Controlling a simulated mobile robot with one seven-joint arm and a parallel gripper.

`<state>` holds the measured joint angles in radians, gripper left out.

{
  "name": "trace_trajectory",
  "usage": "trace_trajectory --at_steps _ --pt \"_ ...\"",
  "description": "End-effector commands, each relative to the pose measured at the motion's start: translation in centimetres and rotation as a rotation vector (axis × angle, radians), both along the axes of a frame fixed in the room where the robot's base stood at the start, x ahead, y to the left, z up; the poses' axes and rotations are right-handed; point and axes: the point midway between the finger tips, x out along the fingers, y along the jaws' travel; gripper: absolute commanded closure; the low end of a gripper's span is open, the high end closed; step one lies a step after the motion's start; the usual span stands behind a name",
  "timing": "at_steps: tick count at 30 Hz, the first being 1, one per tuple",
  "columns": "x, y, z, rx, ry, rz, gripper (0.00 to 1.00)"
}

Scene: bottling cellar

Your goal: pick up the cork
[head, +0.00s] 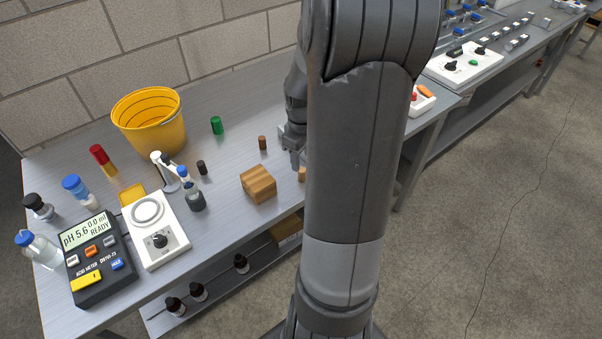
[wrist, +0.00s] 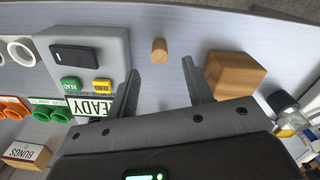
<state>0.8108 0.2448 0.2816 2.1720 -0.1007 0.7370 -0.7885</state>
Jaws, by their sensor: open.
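The cork (wrist: 159,51) is a small tan cylinder standing on the grey bench. In the wrist view it lies just beyond the fingertips, in line with the gap between them. My gripper (wrist: 161,70) is open and nothing is between its fingers. In the head view my gripper (head: 296,161) is low over the bench, and the cork (head: 302,174) shows beside it, partly hidden by my arm.
A wooden block (wrist: 235,75) stands close to the right finger in the wrist view. A grey meter (wrist: 88,55) with a READY display is by the left finger. A darker brown cylinder (head: 262,143) and a yellow bucket (head: 150,120) stand farther back.

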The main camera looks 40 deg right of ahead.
Motion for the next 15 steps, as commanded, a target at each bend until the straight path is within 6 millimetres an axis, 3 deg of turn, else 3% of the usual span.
trace_trajectory --at_steps 15 --pt "0.2 0.0 -5.6 0.003 0.002 -0.001 0.53"
